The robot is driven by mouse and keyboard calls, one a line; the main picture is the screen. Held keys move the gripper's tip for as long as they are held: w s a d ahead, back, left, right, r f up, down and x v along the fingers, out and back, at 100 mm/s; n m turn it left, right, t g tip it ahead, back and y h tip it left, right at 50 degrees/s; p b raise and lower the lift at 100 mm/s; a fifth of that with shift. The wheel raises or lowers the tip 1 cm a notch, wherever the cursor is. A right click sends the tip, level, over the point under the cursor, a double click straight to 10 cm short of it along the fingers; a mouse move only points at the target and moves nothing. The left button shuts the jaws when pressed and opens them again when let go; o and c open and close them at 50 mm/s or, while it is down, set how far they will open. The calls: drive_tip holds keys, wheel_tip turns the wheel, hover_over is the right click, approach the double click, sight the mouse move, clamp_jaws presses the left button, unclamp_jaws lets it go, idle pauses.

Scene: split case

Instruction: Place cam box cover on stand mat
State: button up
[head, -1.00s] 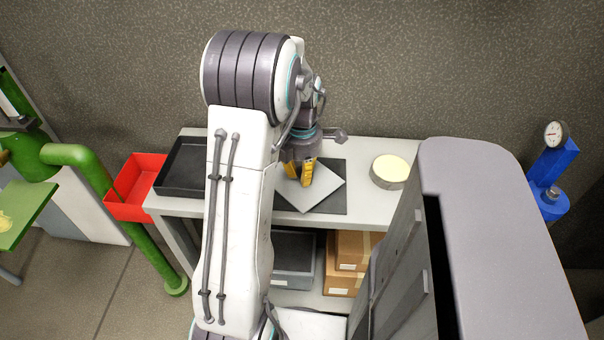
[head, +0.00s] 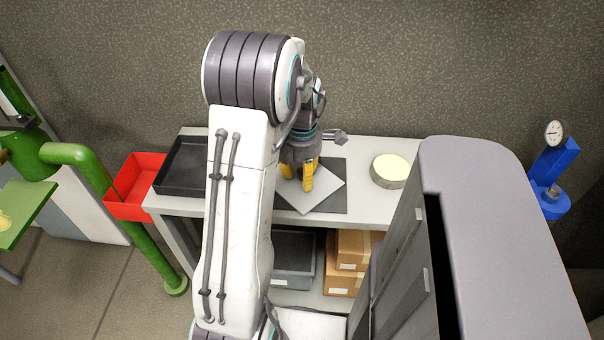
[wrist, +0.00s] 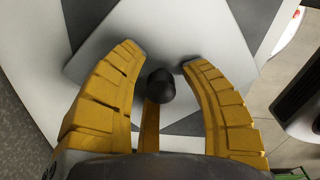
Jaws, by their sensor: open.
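The cam box cover (head: 323,190) is a flat light-grey square plate with a dark knob (wrist: 161,84) in its middle. It lies turned at an angle on the dark stand mat (head: 335,206), whose corners show around it. In the wrist view the cover (wrist: 190,35) fills the middle, with the mat (wrist: 258,18) dark beyond it. My gripper (head: 298,184) is over the cover with its yellow fingers apart. In the wrist view my gripper (wrist: 158,58) has its fingertips on either side of the knob, with gaps to it. The knob is hidden in the head view.
A black tray (head: 182,168) and a red bin (head: 130,190) are at the left. A round cream-topped tin (head: 390,170) stands right of the mat. A grey cabinet (head: 495,200) rises at the front right. Cardboard boxes (head: 350,258) sit on the lower shelf.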

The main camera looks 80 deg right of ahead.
sight(302, 171)
wheel_tip(302, 171, up, 12)
drive_tip(key=p, duration=0.1)
drive_tip(key=shift+r+p, duration=0.25)
drive_tip(key=shift+p, duration=0.1)
drive_tip(key=shift+a, duration=0.1)
idle(0.3)
drive_tip(key=w+a+r+m+h, duration=0.1)
drive_tip(key=w+a, duration=0.6)
drive_tip(key=w, duration=0.4)
drive_tip(key=w+a+r+m, duration=0.1)
drive_tip(key=w+a+r, duration=0.1)
drive_tip(key=w+a, duration=0.7)
drive_tip(key=w+a+f+m+t+y, duration=0.1)
drive_tip(key=a+f+m+t, duration=0.1)
drive_tip(key=a, duration=2.2)
drive_tip(key=shift+f+m+t, duration=0.35)
drive_tip(key=shift+m+t, duration=0.15)
drive_tip(key=shift+m, duration=0.2)
